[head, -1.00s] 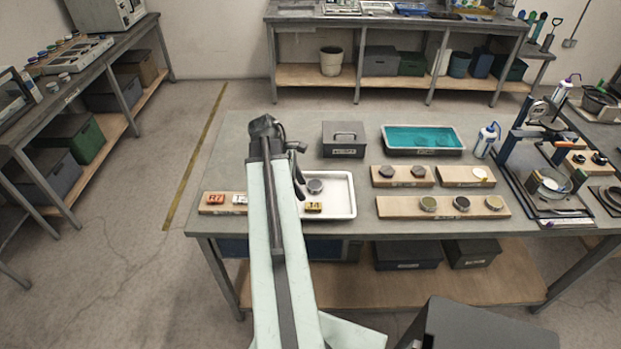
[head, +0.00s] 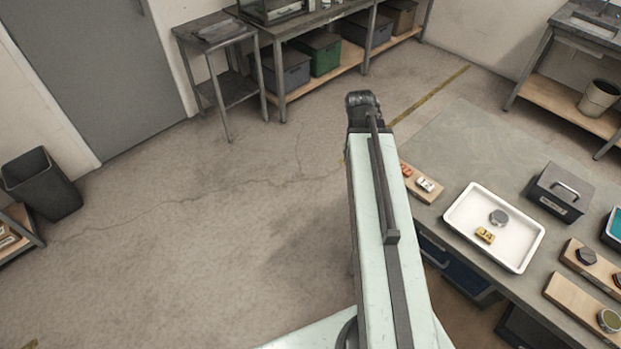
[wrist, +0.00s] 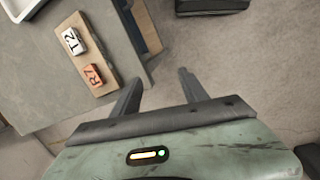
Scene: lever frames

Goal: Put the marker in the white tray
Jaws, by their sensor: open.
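The white tray (head: 462,222) lies on the grey table, right of my arm in the head view. A yellow marker (head: 485,235) and a grey round piece (head: 499,217) lie inside it. A white marker (head: 425,184) and an orange marker (head: 406,170) sit on a wooden strip left of the tray. The wrist view shows the white one as T2 (wrist: 71,41) and the orange one as R7 (wrist: 92,75), with a tray corner (wrist: 22,8). My gripper (wrist: 160,90) is open and empty, beside the table edge. Its fingers are not clear in the head view.
A grey lidded box (head: 560,190) and wooden boards (head: 577,308) with round pieces stand right of the tray. Bare floor (head: 220,230) fills the left. A dark bin (head: 42,184) and a side table (head: 215,40) stand further off.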

